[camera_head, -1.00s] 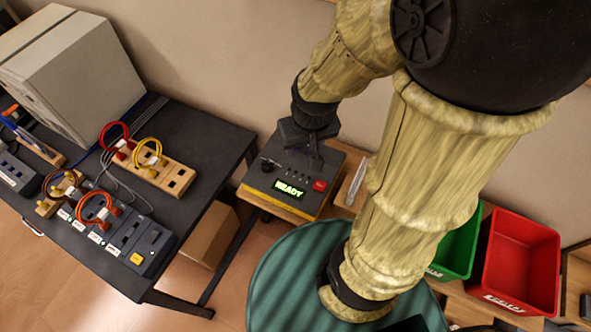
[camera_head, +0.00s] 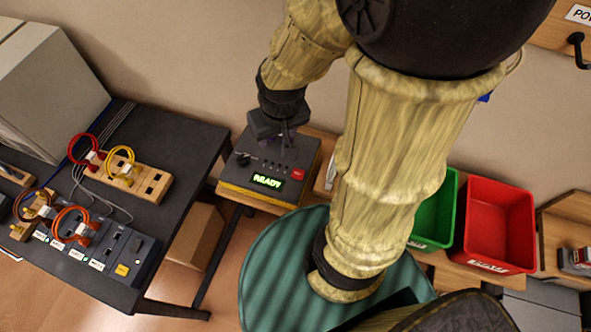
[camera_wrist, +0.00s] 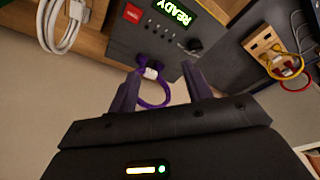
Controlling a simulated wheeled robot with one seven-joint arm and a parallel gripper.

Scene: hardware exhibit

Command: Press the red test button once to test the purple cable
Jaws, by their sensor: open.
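The dark test box (camera_head: 248,187) stands on a small wooden stand, its green display reading READY. The red test button (camera_head: 298,174) is on its top right in the head view. It also shows in the wrist view (camera_wrist: 133,13), near the top left of the panel. The purple cable (camera_wrist: 154,92) is a loop at the back of the box, with a white tag and its ends at the box. My gripper (camera_wrist: 163,88) is open, with the purple cable between or just beyond its fingers; I cannot tell whether they touch. In the head view my gripper (camera_head: 280,140) is over the back of the box, its fingertips unclear.
A black table (camera_head: 190,145) at left holds wooden racks with red and yellow cables, orange cables and a socket strip. A green bin (camera_head: 436,222) and a red bin (camera_head: 500,225) stand at right. A white coiled cable (camera_wrist: 64,25) lies beside the box.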

